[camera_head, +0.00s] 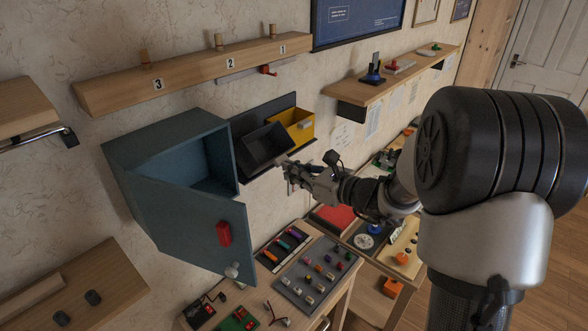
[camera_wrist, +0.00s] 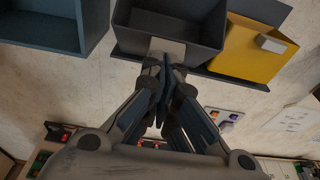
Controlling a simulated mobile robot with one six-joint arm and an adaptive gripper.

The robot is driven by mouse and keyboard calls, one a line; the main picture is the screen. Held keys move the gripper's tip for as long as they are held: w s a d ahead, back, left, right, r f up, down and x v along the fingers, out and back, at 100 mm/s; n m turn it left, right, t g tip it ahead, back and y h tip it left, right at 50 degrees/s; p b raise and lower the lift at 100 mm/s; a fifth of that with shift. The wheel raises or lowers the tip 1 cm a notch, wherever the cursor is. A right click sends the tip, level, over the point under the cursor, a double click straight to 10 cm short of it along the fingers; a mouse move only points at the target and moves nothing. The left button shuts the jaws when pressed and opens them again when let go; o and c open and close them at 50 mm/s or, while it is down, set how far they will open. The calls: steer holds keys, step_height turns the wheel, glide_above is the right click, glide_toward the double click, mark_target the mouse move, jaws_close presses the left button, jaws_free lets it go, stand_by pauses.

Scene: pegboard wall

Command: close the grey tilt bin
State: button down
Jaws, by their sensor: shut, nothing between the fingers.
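The grey tilt bin (camera_head: 262,148) hangs on a dark wall rack between the blue cabinet and a yellow bin. It is tilted forward, and its empty inside shows from above. In the wrist view the grey bin (camera_wrist: 172,22) is at the top middle, with a light grey tab (camera_wrist: 168,47) on its front. My gripper (camera_head: 286,166) is shut and empty, at the front of the grey bin. In the wrist view my fingertips (camera_wrist: 165,62) are right at the tab and partly cover it; I cannot tell whether they touch it.
The yellow bin (camera_head: 297,127) sits directly right of the grey bin. The blue cabinet (camera_head: 165,160) is to the left, its door (camera_head: 200,232) with a red handle standing open towards the room. A wooden shelf (camera_head: 200,72) runs above. A table with trays (camera_head: 318,278) lies below.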

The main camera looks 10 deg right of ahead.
mark_target(281, 158)
steer(key=shift+r, duration=0.3)
steer(key=p, duration=0.2)
steer(key=r+g+p, duration=0.1)
steer(key=r+h+p, duration=0.1)
steer(key=p, duration=0.1)
steer(key=shift+w+a+p, duration=0.25)
steer(key=shift+w+p, duration=0.05)
steer(key=shift+p, duration=0.05)
steer(key=p, duration=0.2)
steer(key=r+g+p, duration=0.1)
steer(key=p, duration=0.1)
steer(key=shift+w+a+r+g+h, duration=0.2)
steer(key=shift+w+a+g+h, duration=0.1)
steer(key=shift+h, duration=0.1)
steer(key=p, duration=0.2)
steer(key=g+p, duration=0.1)
steer(key=p, duration=0.1)
steer(key=shift+w+a+r+h, duration=0.15)
steer(key=shift+w+r+h, duration=0.15)
steer(key=shift+w+r, duration=0.05)
steer(key=shift+w+a+r+g+h+p, duration=0.15)
steer(key=shift+w+a+g+h+p, duration=0.3)
steer(key=shift+p, duration=0.8)
steer(key=shift+w+r+p, duration=0.1)
steer(key=shift+w+p, duration=0.1)
steer(key=shift+p, duration=0.2)
steer(key=shift+w+a, duration=0.1)
